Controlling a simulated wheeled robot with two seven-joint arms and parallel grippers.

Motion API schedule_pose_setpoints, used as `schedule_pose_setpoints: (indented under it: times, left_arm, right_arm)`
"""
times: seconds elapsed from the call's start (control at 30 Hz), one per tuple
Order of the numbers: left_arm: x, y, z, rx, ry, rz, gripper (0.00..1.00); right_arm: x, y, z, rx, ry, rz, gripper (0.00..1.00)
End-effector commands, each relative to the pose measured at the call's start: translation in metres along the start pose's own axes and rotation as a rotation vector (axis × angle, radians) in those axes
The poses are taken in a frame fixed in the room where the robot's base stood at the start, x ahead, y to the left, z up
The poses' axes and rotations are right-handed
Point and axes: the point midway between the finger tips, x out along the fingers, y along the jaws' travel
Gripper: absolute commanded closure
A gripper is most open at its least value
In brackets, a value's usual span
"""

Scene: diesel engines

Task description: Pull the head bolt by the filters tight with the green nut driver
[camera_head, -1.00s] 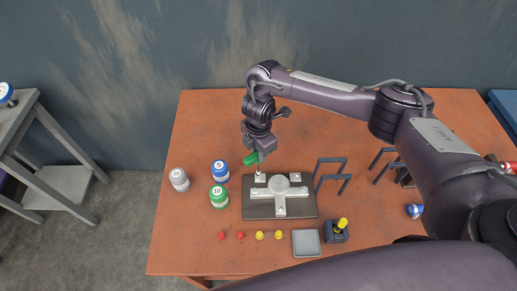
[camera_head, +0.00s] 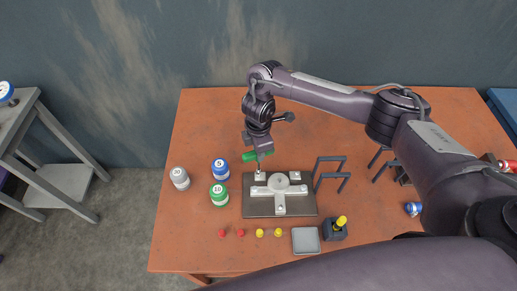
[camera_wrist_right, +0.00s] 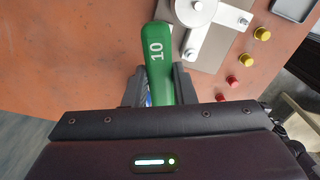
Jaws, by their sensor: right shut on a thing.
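My right gripper (camera_head: 259,148) is shut on the green nut driver (camera_head: 252,156). In the right wrist view its green handle (camera_wrist_right: 158,62), marked 10, lies between the two fingers. The shaft's lower end is at the left bolt (camera_head: 259,176) of a white three-armed part on a dark plate (camera_head: 262,207). I cannot tell whether the tip is seated on the bolt. Other bolts sit on the right arm (camera_head: 294,176) and front arm (camera_head: 280,209). My left gripper is out of view.
White (camera_head: 180,178), blue (camera_head: 220,169) and green (camera_head: 219,195) numbered canisters stand left of the plate. Dark frames (camera_head: 330,172) stand to its right. The table's back left is clear.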

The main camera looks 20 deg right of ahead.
Motion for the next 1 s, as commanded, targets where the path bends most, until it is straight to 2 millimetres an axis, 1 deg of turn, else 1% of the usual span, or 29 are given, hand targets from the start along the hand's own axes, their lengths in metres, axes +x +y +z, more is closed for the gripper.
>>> schedule_pose_setpoints:
  times: [0.27, 0.6, 0.87, 1.0]
  left_arm:
    - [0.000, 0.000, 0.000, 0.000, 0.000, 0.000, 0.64]
    - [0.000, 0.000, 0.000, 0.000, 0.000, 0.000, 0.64]
    - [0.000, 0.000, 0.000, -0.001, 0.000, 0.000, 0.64]
    - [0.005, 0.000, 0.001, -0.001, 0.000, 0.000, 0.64]
  right_arm:
    - [-0.002, 0.001, 0.000, 0.000, 0.001, 0.002, 1.00]
    - [-0.011, 0.000, 0.000, 0.000, 0.000, 0.001, 1.00]
    - [-0.012, 0.000, 0.000, -0.002, 0.000, 0.001, 1.00]
    - [-0.010, 0.001, 0.000, -0.043, 0.000, 0.001, 1.00]
